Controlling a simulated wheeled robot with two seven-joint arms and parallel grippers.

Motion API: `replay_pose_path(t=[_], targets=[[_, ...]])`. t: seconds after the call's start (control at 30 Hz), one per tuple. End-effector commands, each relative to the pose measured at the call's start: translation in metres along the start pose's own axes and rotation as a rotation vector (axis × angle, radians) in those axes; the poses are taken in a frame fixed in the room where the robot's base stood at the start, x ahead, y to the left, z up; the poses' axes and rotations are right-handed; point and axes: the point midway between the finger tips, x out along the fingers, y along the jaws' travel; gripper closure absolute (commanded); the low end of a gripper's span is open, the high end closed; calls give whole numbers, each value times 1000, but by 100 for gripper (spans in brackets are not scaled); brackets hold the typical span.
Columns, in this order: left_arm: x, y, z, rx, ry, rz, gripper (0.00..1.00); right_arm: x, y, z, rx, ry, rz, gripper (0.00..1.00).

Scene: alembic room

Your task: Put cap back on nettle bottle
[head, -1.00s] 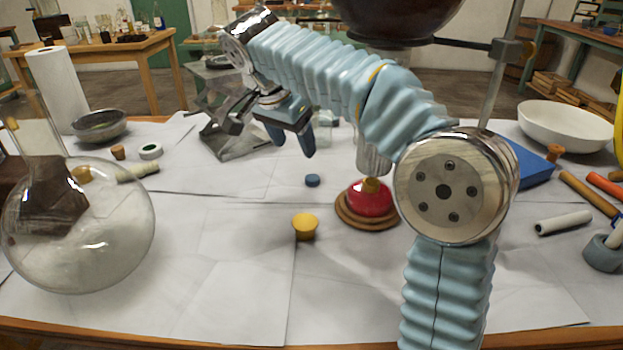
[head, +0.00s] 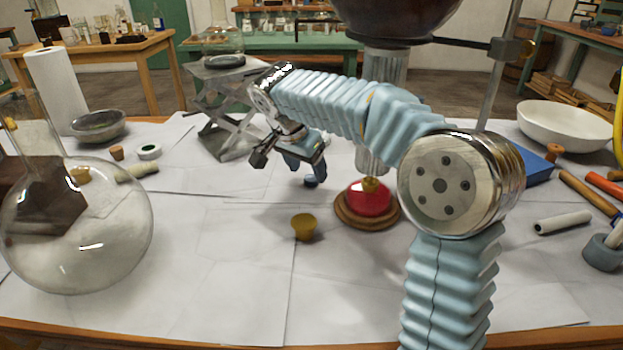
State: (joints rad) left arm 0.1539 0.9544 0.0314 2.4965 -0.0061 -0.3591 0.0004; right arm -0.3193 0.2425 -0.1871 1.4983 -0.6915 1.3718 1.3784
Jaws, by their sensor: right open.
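A small dark blue cap (head: 312,183) lies on the paper-covered table near the centre. My right gripper (head: 305,172) is open, its blue fingers pointing down just above and behind the cap. The fingers partly overlap the cap in the picture, and I cannot tell whether they touch it. I cannot pick out the nettle bottle for sure; my right arm hides part of the table's back. My left gripper is not in view.
A red flask (head: 368,199) on a cork ring stands right of the cap. A yellow-brown stopper (head: 304,227) stands in front. A large round glass flask (head: 85,240) is at left, a metal jack stand (head: 228,125) behind. The front middle is clear.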

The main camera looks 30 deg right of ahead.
Motion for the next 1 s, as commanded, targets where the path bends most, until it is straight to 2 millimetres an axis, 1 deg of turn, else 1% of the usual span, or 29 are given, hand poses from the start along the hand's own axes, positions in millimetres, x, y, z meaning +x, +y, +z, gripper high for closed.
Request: replay_pose_path(t=[0.03, 0.1, 0.2, 0.53, 0.57, 0.93, 1.0], targets=[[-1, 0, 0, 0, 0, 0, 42, 8, 1, -2, 0, -1, 4, 35], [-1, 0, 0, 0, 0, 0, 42, 17, 0, -1, -1, 0, 3, 35], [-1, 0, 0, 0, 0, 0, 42, 23, 0, -1, 0, 0, 0, 35], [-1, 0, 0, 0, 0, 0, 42, 24, 0, -1, 0, 0, 0, 35], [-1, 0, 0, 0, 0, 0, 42, 24, 0, -1, 0, 0, 0, 37], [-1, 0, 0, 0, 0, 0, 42, 24, 0, -1, 0, 0, 0, 94], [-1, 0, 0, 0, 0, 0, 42, 24, 0, -1, 0, 0, 0, 94]])
